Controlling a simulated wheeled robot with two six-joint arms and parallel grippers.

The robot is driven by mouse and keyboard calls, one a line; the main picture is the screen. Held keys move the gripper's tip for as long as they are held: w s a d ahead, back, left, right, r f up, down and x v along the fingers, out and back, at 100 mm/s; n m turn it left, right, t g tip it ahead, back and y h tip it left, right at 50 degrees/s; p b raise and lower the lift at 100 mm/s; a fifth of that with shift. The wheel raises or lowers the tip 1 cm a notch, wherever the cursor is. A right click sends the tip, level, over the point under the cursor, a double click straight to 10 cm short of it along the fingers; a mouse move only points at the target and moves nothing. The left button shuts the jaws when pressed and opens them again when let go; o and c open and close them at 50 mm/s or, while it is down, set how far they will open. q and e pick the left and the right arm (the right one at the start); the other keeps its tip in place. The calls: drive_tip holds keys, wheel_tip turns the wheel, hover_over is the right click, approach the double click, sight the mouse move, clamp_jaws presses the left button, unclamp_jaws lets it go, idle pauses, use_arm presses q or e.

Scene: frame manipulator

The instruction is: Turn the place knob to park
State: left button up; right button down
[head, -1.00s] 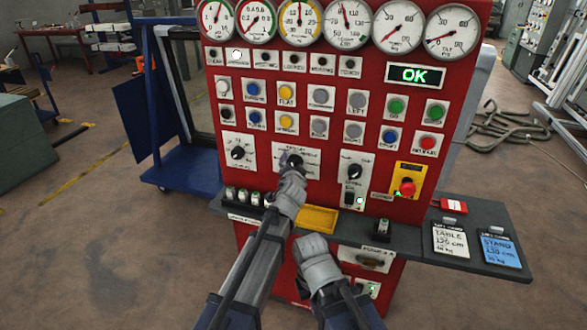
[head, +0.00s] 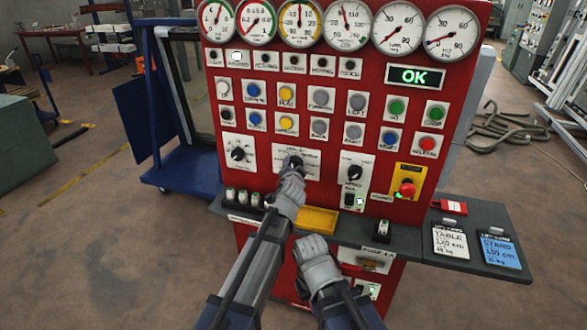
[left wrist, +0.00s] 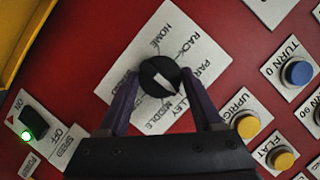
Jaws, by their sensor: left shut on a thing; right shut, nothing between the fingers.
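The place knob (head: 293,162) is a round black knob on a white labelled plate (head: 312,161) in the lower middle of the red panel. In the left wrist view the knob (left wrist: 160,78) shows a white pointer line slanting toward the lower right, near the partly covered park and "...LLEY" labels. Exactly which label it points at I cannot tell. My left gripper (left wrist: 162,76) is shut on the knob, a finger on each side. In the head view my left gripper (head: 292,174) partly hides the plate. My right gripper (head: 314,246) is shut and empty, below the panel's shelf edge.
Other dark knobs (head: 238,154) (head: 354,172) flank the place knob. A red emergency button (head: 406,188) sits to the right. A yellow tray (head: 318,220) and a grey shelf (head: 470,255) lie below the panel. Gauges and coloured buttons fill the area above.

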use_arm(q)
drive_tip(key=shift+a+n+g+h+p, duration=0.15)
drive_tip(key=shift+n+g+h+p, duration=0.6)
drive_tip(key=shift+n, duration=0.7)
drive_tip(key=shift+a+n+g+h+p, duration=0.1)
drive_tip(key=shift+n+g+h+p, duration=0.3)
drive_tip(key=shift+n+h, duration=0.8)
drive_tip(key=shift+n, duration=0.35)
drive_tip(key=o, duration=1.4)
drive_tip(key=shift+r, duration=0.1)
